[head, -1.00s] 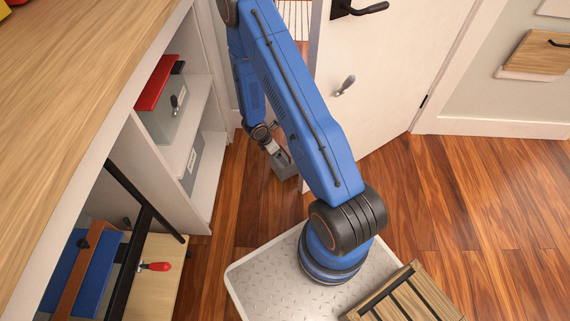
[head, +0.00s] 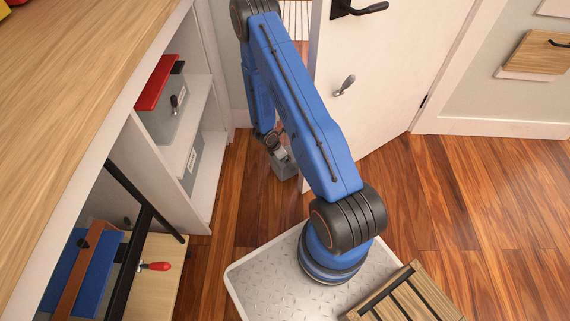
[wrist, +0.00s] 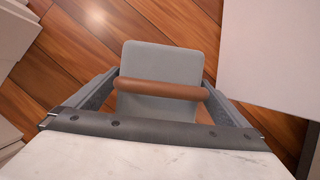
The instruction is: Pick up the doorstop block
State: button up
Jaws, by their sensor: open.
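The doorstop block (wrist: 160,65) is grey with rounded corners and has a brown rounded bar across it. It stands on the floor by the door's edge; in the head view the block (head: 285,168) shows partly below my gripper (head: 276,151). In the wrist view my gripper (wrist: 162,100) is open, with one grey finger on each side of the block and its bar. I cannot tell whether either finger touches it. The lower part of the block is hidden by my gripper body.
The white door (head: 385,75) stands close on the right of the block. A white shelf unit (head: 205,185) with grey boxes is on the left. A wooden crate (head: 405,297) lies at the bottom right. Wood floor (head: 450,200) is clear to the right.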

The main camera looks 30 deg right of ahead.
jog(key=c, duration=1.8)
jog(key=shift+o, duration=0.2)
jog(key=shift+r, duration=0.2)
